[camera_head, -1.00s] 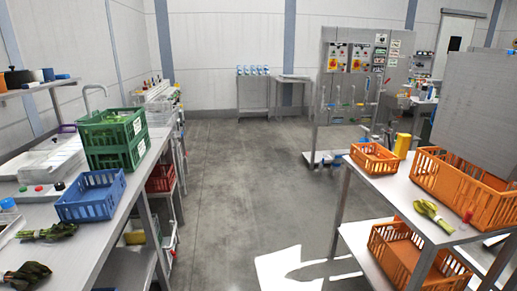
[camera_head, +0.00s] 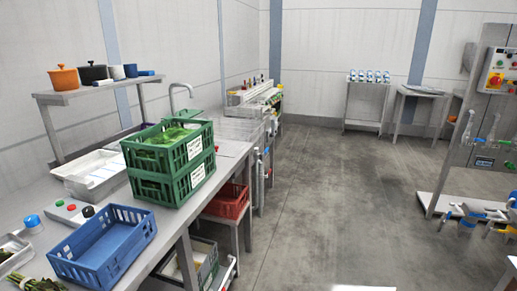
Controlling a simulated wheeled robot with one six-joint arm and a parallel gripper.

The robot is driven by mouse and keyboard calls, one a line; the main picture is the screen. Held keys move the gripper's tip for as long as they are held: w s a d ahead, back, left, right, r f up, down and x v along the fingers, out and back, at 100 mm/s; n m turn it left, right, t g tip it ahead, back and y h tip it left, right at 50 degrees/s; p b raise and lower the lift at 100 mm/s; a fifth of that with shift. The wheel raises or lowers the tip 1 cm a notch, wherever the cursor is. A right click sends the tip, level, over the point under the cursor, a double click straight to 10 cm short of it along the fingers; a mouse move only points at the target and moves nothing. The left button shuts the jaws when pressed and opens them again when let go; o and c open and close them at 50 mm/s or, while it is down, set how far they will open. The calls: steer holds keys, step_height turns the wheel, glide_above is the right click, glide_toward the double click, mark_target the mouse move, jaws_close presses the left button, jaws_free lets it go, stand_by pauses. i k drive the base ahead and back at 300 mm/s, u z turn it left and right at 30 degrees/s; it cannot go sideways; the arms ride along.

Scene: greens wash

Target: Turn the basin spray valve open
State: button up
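My gripper is not in view. A grey curved tap (camera_head: 182,90) stands behind the green crates on the left counter, and the basin under it is hidden or cannot be made out. Vertical pipes (camera_head: 258,172) with small fittings run along the counter's right side. A grey panel stand at the right edge carries several small lever-like fittings, among them a green-handled one (camera_head: 492,138). More blue and yellow fittings (camera_head: 470,215) sit low on that stand. I cannot tell which fitting is the basin spray valve, or whether it is open.
A blue crate (camera_head: 103,247), stacked green crates (camera_head: 190,178) and a button box (camera_head: 72,211) stand on the left counter. A red crate (camera_head: 228,201) is below. Clear floor (camera_head: 320,200) lies between counter and panel. A control box (camera_head: 497,72) hangs at right.

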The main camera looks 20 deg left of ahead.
mark_target(31, 221)
steer(key=u, duration=0.85)
steer(key=i, duration=1.05)
steer(key=u, duration=1.45)
steer(key=i, duration=0.5)
steer(key=u, duration=0.3)
